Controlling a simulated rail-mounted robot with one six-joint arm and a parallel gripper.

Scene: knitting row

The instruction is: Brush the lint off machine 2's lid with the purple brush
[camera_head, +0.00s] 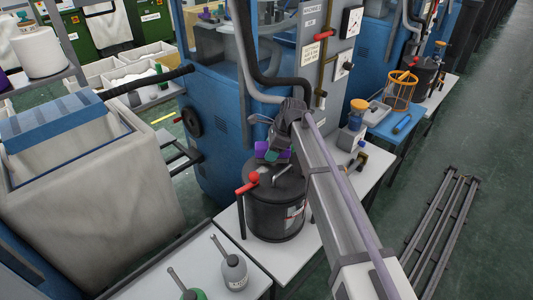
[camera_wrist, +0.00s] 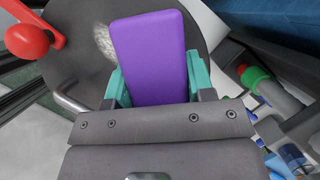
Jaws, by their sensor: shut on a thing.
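The purple brush (camera_wrist: 150,55) is held between the teal fingers of my gripper (camera_wrist: 158,85). In the head view, the brush (camera_head: 262,148) and my gripper (camera_head: 272,156) are over the dark round lid (camera_head: 280,182) of a black drum (camera_head: 277,215). A pale, fuzzy grey patch that looks like lint (camera_wrist: 104,40) shows on the lid (camera_wrist: 80,65) just left of the brush in the wrist view. The brush hides part of the lid. I cannot tell whether its underside touches the lid.
A red-knobbed lever (camera_head: 254,178) stands at the drum's left side. The blue machine (camera_head: 215,125) rises behind the drum. A white table (camera_head: 365,165) at right holds a blue-and-orange container (camera_head: 357,115). A grey fabric bin (camera_head: 90,195) is at left, and a grey bottle (camera_head: 234,272) is in front.

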